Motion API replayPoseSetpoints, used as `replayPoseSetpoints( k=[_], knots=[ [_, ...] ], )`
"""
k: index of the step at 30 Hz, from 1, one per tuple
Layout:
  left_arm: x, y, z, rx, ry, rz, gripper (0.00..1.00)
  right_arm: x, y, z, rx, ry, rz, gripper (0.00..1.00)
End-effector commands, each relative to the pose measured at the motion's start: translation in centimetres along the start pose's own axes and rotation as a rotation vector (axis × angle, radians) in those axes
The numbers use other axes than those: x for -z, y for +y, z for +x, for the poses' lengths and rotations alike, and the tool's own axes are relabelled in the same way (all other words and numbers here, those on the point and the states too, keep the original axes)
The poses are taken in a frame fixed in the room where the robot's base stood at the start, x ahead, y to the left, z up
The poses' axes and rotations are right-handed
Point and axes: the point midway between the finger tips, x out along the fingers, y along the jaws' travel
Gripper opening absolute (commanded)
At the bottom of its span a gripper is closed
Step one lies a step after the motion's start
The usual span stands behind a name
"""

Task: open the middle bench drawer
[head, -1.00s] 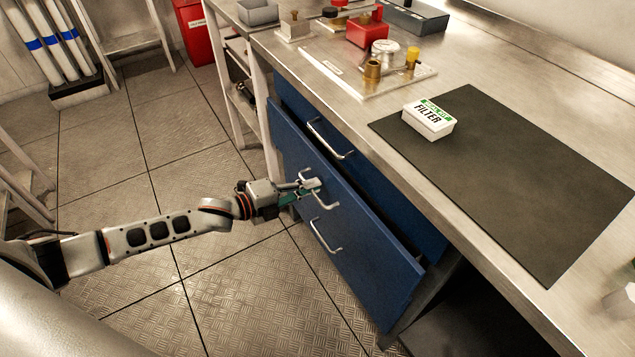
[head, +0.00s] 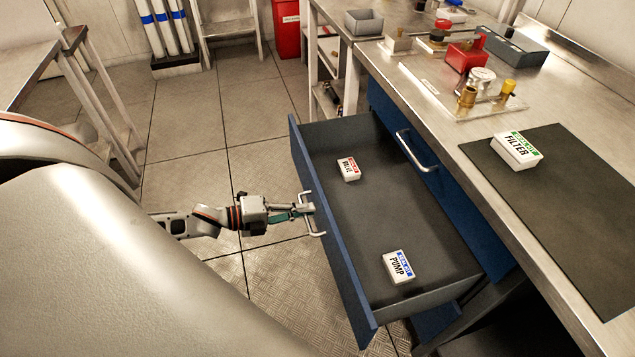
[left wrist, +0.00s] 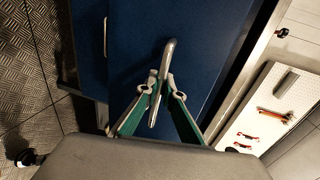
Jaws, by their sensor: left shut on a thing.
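The middle bench drawer (head: 385,221) has a blue front and a dark grey inside, and it stands far out from the bench. A small white box marked PUMP (head: 398,267) lies in its near end, and a white box with a red label (head: 348,169) lies toward its far end. My left gripper (head: 306,209) is shut on the drawer's silver handle (head: 314,230). In the left wrist view the green-sided fingers (left wrist: 160,88) close around the handle bar (left wrist: 168,58) against the blue front. My right gripper is not in view.
The steel bench top carries a dark mat (head: 570,200) with a FILTER box (head: 516,150) and a plate of fittings (head: 465,95). The closed upper drawer has its own handle (head: 416,151). Open floor (head: 190,120) lies left of the drawer.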

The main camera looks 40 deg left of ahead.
Motion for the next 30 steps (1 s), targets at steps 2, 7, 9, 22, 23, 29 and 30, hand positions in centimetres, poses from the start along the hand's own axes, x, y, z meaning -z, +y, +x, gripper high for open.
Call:
replayPoseSetpoints(
  k=[2,7,9,22,23,29,30],
  knots=[
    [-0.01,0.02,-0.56,0.001,0.0,0.0,0.0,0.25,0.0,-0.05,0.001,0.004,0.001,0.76],
    [-0.03,0.21,-1.14,0.0,-0.001,0.0,0.0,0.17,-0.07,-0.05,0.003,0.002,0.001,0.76],
    [-0.03,0.26,-1.24,0.0,-0.001,-0.001,0.0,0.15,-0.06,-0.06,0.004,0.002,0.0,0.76],
    [-0.03,0.28,-1.25,0.0,-0.001,-0.001,0.14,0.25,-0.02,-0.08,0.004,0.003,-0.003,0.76],
    [-0.04,0.28,-1.24,0.0,-0.001,-0.001,0.14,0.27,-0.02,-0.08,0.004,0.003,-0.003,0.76],
    [-0.02,0.27,-1.24,0.001,-0.001,-0.001,0.14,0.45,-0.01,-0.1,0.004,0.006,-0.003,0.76],
    [-0.02,0.27,-1.27,0.001,-0.001,-0.001,0.14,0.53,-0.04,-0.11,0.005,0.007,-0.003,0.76]
  ],
)
